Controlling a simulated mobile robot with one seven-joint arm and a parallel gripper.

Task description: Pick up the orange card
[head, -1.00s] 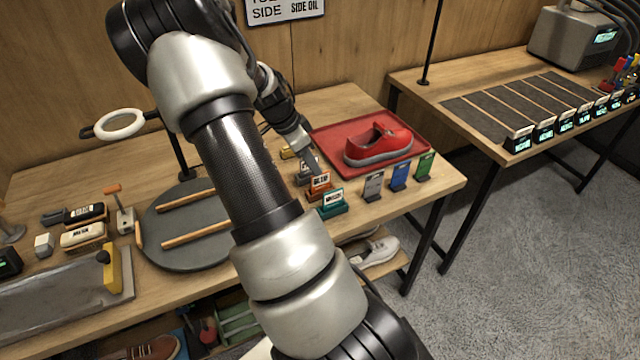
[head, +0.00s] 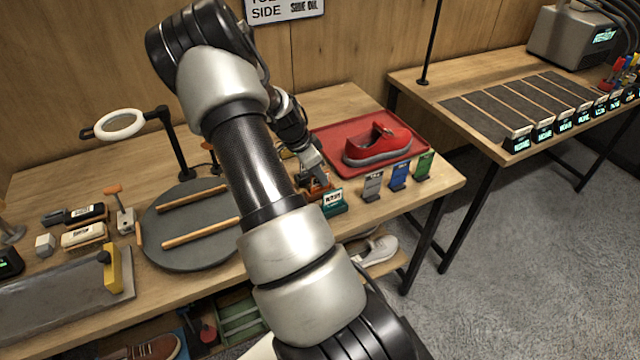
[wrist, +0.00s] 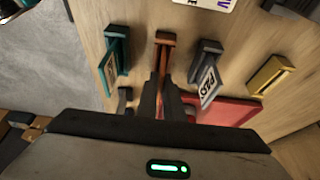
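The orange card (wrist: 162,64) stands in its small orange holder (wrist: 166,38) and is seen nearly edge-on in the wrist view. My gripper (wrist: 160,88) is at the card, with its dark fingers close on either side of it. I cannot tell whether the fingers press on the card or leave a small gap. In the head view my gripper (head: 316,172) is low over the orange holder (head: 317,192) and hides most of the card.
A teal card holder (head: 333,204) stands close beside it. Grey (head: 372,186), blue (head: 399,176) and green (head: 423,165) cards stand to the right. A red tray (head: 327,138) with a red sneaker (head: 376,147) lies behind. A round grey turntable (head: 180,225) is to the left.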

